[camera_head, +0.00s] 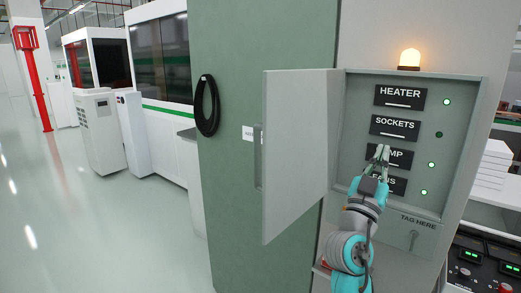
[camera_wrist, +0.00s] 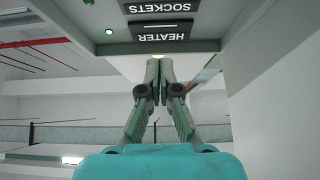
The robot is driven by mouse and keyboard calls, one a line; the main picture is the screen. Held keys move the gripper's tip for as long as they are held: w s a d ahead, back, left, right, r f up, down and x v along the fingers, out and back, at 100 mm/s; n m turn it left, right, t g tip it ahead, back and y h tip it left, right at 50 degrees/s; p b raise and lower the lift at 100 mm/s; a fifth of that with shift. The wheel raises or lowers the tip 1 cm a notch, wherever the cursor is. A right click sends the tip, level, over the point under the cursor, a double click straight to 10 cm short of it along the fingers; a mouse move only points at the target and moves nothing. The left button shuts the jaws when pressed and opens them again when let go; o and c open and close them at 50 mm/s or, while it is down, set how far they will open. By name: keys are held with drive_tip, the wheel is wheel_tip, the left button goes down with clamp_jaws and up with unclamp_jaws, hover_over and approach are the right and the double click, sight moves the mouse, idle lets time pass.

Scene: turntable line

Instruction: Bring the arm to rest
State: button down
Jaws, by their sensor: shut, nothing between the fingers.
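My gripper (camera_head: 382,152) is in front of the open panel box (camera_head: 405,74) in the head view, over the label that ends in "MP". Its fingers are together with nothing between them. In the wrist view my gripper (camera_wrist: 158,70) points toward the box, and its fingertips meet just below the upside-down HEATER label (camera_wrist: 160,33). My arm comes up from the lower part of the head view. I cannot tell whether the fingers touch the panel.
The box door (camera_head: 300,150) stands open to the left of my arm. The SOCKETS lamp (camera_head: 439,134) is dark; the other row lamps are green. An amber beacon (camera_head: 409,57) glows on top. A control desk (camera_head: 485,268) is at lower right. Open floor (camera_head: 100,220) lies left.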

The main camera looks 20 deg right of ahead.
drive_tip(key=s+a+f+n+t+y, duration=0.1)
drive_tip(key=a+f+n+t+y, duration=0.25)
drive_tip(key=f, duration=0.65)
drive_tip(key=s+a+f+n+y, duration=0.1)
drive_tip(key=a+f+n+y, duration=0.25)
drive_tip(key=f+y, duration=0.45)
drive_tip(key=s+a+f+n+y, duration=0.2)
drive_tip(key=s+a+f, duration=0.25)
drive_tip(key=f, duration=0.45)
drive_tip(key=s+a+f+n+y, duration=0.1)
drive_tip(key=s+a+f+y, duration=0.15)
drive_tip(key=s+f, duration=0.5)
drive_tip(key=s+a+f+g+y, duration=0.1)
drive_tip(key=s+a+f, duration=0.15)
drive_tip(key=s, duration=0.25)
drive_tip(key=s+a+f+n+y, duration=0.1)
drive_tip(key=s+a+f, duration=0.1)
drive_tip(key=s+f, duration=0.15)
drive_tip(key=s+a+f+g+y, duration=0.1)
drive_tip(key=s+a+f, duration=0.15)
drive_tip(key=s, duration=0.25)
drive_tip(key=s+a+g+y, duration=0.1)
drive_tip(key=s+g, duration=0.1)
drive_tip(key=s, duration=1.5)
drive_tip(key=shift+s+r+m, duration=0.3)
drive_tip(key=shift+s+r, duration=0.05)
drive_tip(key=shift+r, duration=0.1)
idle(0.4)
